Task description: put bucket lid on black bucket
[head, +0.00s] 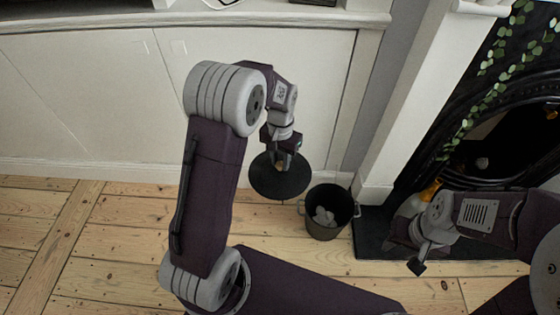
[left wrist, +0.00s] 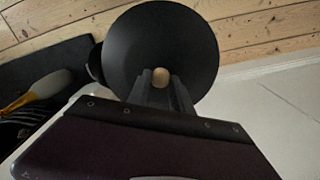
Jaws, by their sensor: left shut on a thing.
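The bucket lid (head: 270,182) is a round black disc with a small wooden knob. My left gripper (head: 285,161) is shut on the knob and holds the lid up to the left of the bucket. The black bucket (head: 325,231) stands open on the floor, with pale lumps inside and handles at its rim. In the left wrist view the lid (left wrist: 165,40) fills the upper middle, the knob (left wrist: 160,76) sits between my left fingers, and the bucket is mostly hidden behind it. My right gripper (head: 416,262) is at the right, over the dark hearth; its jaw opening is unclear.
White cabinets (head: 90,90) stand behind the lid. A black fireplace (head: 490,130) with green leaves is at the right, with a dark hearth slab (head: 372,232) next to the bucket. Bare floorboards (head: 110,245) are clear at the left.

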